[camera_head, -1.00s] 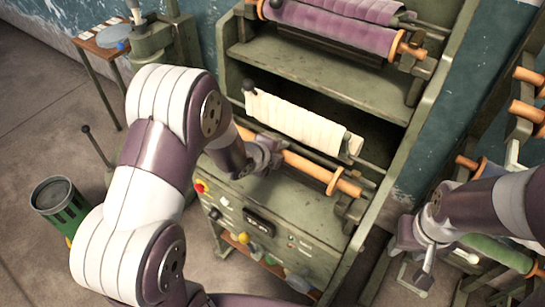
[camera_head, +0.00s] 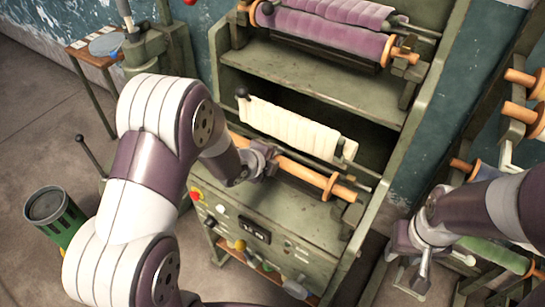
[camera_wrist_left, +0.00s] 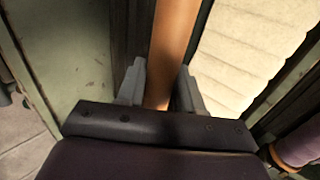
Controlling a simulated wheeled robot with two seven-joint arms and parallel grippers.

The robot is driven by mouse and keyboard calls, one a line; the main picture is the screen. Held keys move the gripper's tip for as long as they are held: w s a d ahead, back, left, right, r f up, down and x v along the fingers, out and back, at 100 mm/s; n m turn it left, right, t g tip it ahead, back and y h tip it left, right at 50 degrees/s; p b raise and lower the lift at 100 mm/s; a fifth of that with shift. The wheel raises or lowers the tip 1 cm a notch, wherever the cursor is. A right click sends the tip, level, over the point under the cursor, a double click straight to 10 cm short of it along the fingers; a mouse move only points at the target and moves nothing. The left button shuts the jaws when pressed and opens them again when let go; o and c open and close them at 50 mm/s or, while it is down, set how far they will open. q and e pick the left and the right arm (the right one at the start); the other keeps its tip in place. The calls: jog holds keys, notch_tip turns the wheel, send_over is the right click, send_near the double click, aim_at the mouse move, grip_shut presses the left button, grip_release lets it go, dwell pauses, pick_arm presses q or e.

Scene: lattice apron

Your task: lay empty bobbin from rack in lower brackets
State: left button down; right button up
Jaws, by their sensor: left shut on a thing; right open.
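A bare orange-brown bobbin (camera_head: 310,176) lies across the machine's lower level, in front of a cream cloth roll (camera_head: 290,126). Its right end is by the lower right bracket (camera_head: 348,212); whether it rests in the bracket I cannot tell. My left gripper (camera_head: 268,160) is shut on the bobbin near its left part, and the arm hides the left end. In the left wrist view the bobbin (camera_wrist_left: 172,50) runs between the two fingers (camera_wrist_left: 160,88). My right gripper (camera_head: 418,268) is open and empty, low at the right by the rack.
Purple cloth rolls (camera_head: 330,32) sit in the upper level. A rack at the right holds bobbins (camera_head: 522,112), and a green-wound one (camera_head: 495,254) lies near my right arm. The control panel (camera_head: 255,230) is below the bobbin. A green bin (camera_head: 55,215) stands at the left.

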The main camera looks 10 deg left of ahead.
pick_arm(q)
jog(key=shift+f+b, duration=1.25)
jog(key=shift+f, duration=0.05)
jog(key=shift+f+b, duration=0.45)
jog(key=shift+b, duration=0.15)
jog(key=shift+f+b, duration=0.15)
jog(key=shift+b, duration=0.15)
jog(key=c, duration=0.6)
grip_release()
jog(key=shift+c, duration=0.2)
